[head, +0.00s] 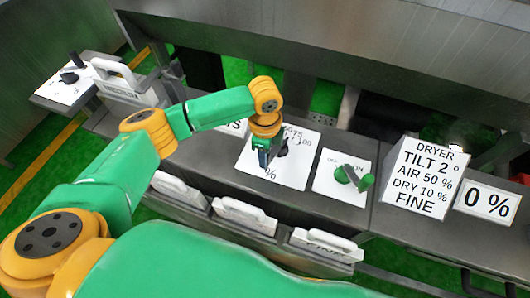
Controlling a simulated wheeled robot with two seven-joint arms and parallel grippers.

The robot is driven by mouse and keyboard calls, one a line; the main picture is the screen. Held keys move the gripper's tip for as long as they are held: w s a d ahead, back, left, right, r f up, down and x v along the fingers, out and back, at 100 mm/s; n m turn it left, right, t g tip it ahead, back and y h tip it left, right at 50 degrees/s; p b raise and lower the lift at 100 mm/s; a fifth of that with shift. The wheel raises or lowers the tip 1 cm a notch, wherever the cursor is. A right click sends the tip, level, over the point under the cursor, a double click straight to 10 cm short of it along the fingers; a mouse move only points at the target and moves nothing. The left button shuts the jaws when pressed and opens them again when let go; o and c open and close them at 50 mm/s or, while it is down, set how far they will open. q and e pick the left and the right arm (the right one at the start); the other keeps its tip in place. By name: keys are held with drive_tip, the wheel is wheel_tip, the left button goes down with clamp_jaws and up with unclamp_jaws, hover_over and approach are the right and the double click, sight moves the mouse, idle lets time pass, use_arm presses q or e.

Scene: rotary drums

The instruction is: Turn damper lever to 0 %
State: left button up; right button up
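A white dial plate (298,171) with printed numbers and a % sign lies on the grey counter in the middle of the head view. A dark lever or hub (281,148) shows on it, partly hidden; I take it to be the damper lever. My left gripper (265,165) points down at this plate, right beside the dark part. I cannot tell whether its fingers touch or hold the lever. A white sign (487,202) at the right reads 0 %. My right gripper is not in view.
A second white plate with a green lever (354,178) lies just right of the dial plate. A box sign (421,178) reads DRYER, TILT 2°, AIR 50 %, DRY 10 %, FINE. White-handled bins (243,213) line the counter's front. Another plate with a black lever (69,77) is far left.

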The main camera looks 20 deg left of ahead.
use_arm(q)
clamp_jaws()
idle(1.1)
